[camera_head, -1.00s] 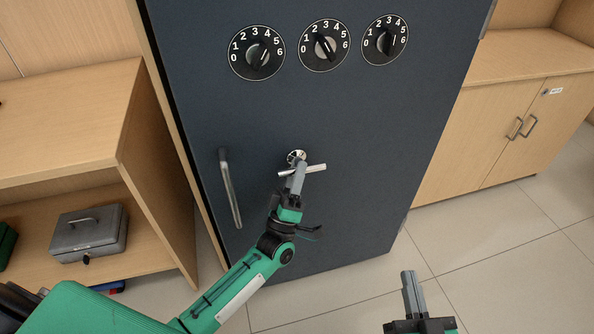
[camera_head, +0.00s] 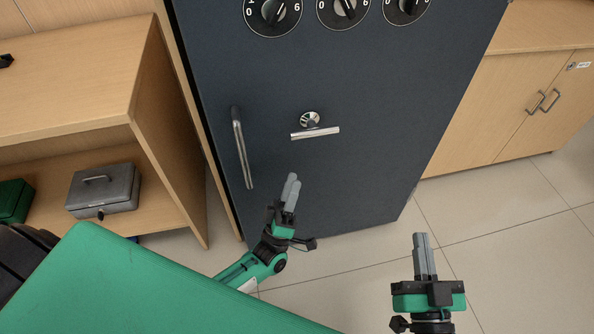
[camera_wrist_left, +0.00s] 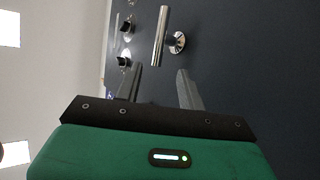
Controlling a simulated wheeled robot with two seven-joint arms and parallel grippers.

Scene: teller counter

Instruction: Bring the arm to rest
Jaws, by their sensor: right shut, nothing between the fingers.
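My left gripper (camera_head: 291,192) is in front of the lower part of the dark blue safe door (camera_head: 375,130), below the safe's chrome T-handle (camera_head: 316,133) and apart from it. In the left wrist view the left gripper (camera_wrist_left: 160,84) has its fingers spread with nothing between them, and the handle bar (camera_wrist_left: 160,35) lies beyond the tips. My right gripper (camera_head: 424,250) is at the lower right over the floor, its fingers together and empty.
A vertical pull handle (camera_head: 242,150) is on the door's left side, with three dials at its top. A wooden shelf (camera_head: 75,95) holding a grey cash box (camera_head: 103,190) stands left. A wooden cabinet (camera_head: 500,105) stands right. Tiled floor (camera_head: 510,240) is clear at lower right.

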